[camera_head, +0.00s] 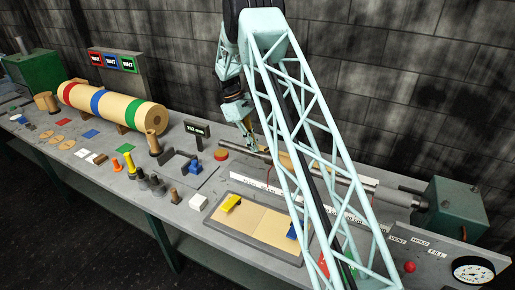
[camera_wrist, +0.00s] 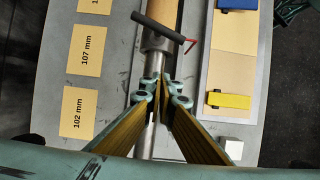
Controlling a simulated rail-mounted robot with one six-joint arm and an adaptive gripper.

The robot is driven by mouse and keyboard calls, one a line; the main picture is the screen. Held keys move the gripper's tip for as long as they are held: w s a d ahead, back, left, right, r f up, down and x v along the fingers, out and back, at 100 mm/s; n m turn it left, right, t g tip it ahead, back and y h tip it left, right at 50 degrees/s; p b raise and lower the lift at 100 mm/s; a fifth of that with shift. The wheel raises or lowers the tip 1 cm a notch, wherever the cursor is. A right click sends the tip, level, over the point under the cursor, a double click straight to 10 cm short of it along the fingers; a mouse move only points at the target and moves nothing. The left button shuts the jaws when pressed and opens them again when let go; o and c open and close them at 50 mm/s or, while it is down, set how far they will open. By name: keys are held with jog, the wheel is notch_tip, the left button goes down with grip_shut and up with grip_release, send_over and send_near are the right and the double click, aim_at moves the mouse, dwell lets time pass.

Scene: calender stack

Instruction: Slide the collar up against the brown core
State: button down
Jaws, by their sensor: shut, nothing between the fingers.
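A silver shaft (camera_wrist: 147,146) runs lengthwise through the wrist view, with the brown core (camera_wrist: 166,13) on it at the top. A grey collar (camera_wrist: 155,43) sits on the shaft at the core's near end. A dark bar with a red pointer crosses there, so I cannot tell whether collar and core touch. My gripper (camera_wrist: 163,88) is shut and empty, its fingertips over the shaft just short of the collar. In the head view my gripper (camera_head: 251,146) is low by the shaft's left end, and the core (camera_head: 284,159) is partly hidden behind my arm.
Cards marked 107 mm (camera_wrist: 87,50) and 102 mm (camera_wrist: 80,112) lie left of the shaft in the wrist view. A tray with a yellow block (camera_wrist: 229,99) and a blue block (camera_wrist: 237,4) lies right.

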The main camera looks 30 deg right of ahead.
jog(key=b+v, duration=0.1)
jog(key=v, duration=0.8)
jog(key=shift+r, duration=0.45)
jog(key=b, duration=0.3)
jog(key=shift+w+a+f+b, duration=0.1)
jog(key=shift+w+f+b, duration=0.1)
jog(key=shift+b, duration=0.15)
